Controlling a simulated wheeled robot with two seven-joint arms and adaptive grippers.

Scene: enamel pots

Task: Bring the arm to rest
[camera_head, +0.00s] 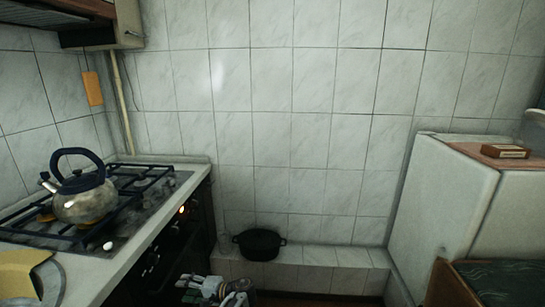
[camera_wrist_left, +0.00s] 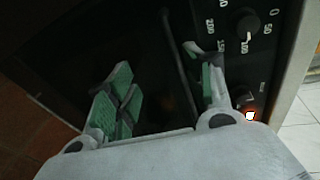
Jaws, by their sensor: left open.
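My left gripper (camera_head: 205,287) shows at the bottom of the head view, low in front of the stove (camera_head: 158,238). It is open. Whether the fingers touch the oven front cannot be told. Most of my left arm is out of the picture. My right gripper is in neither view.
A metal kettle (camera_head: 85,204) with a dark blue handle stands on the hob. A black pot (camera_head: 259,244) sits on the tiled ledge (camera_head: 318,257) by the wall. A white cabinet (camera_head: 440,200) stands at right. Oven knobs (camera_wrist_left: 248,25) are close beside the gripper.

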